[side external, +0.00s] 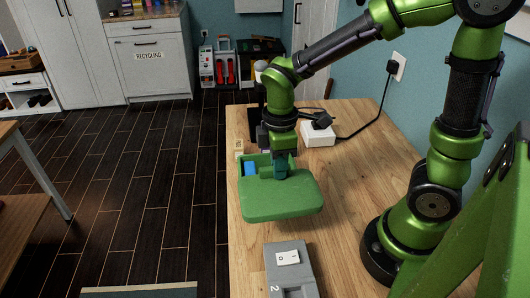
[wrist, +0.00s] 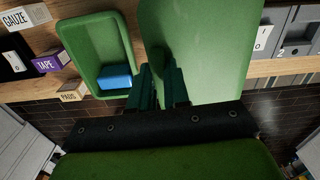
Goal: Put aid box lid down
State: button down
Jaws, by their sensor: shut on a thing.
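The green aid box lid (side external: 282,200) is in front of the green aid box (side external: 241,183) in the side external view and hides part of it. In the wrist view the lid (wrist: 215,45) is right of the open box (wrist: 82,22). A blue item (side external: 250,169) lies inside the box; it also shows in the wrist view (wrist: 115,81). My gripper (side external: 281,174) points down and is shut on the lid near its box-side edge. The fingers (wrist: 158,85) hide the exact grip. I cannot tell whether the lid touches the table.
Boxes marked GAUZE (wrist: 24,17), TAPE (wrist: 50,61) and PADS (wrist: 72,92) stand beyond the box. A grey switch unit (side external: 290,264) is at the table's near end. A white box (side external: 318,134) with a cable is behind. The wooden table (side external: 350,190) is clear right of the lid.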

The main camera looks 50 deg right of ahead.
jog(key=shift+w+a+f+m, duration=0.1)
jog(key=shift+w+f+m, duration=0.2)
notch_tip(320, 180, down, 9)
jog(key=shift+f, duration=0.1)
jog(key=c, duration=1.1)
grip_release()
